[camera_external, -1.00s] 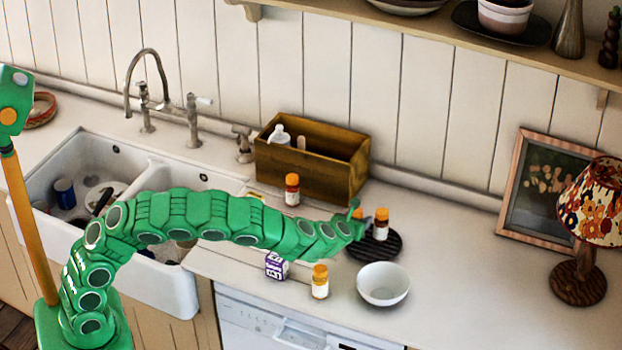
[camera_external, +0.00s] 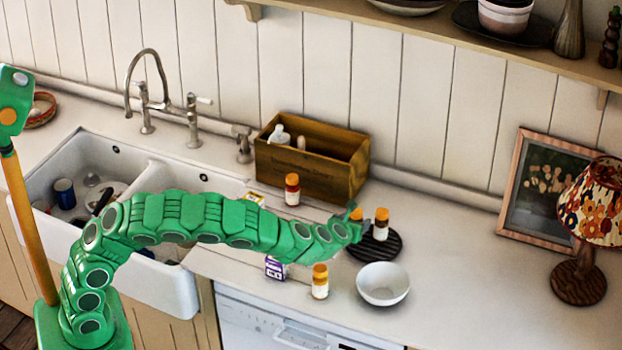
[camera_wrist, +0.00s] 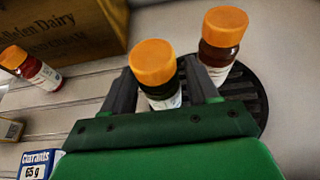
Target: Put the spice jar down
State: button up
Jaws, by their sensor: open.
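A spice jar with an orange cap (camera_wrist: 153,63) and a pale label stands between the two fingers of my gripper (camera_wrist: 165,90) in the wrist view. The fingers are open, one on each side of it. In the external view its cap (camera_external: 357,214) shows beside the gripper tip (camera_external: 355,222); the rest is hidden by my arm. The jar is at the left part of a dark round slatted trivet (camera_external: 391,248). A second orange-capped jar (camera_external: 381,224) stands on the trivet just right of it. I cannot tell whether either finger touches the jar.
Another jar (camera_external: 292,190) stands before the wooden box (camera_external: 310,177). Counter right of the trivet is clear up to the lamp (camera_external: 578,280).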

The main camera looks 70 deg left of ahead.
jog(key=v, duration=0.9)
jog(key=shift+s, duration=0.15)
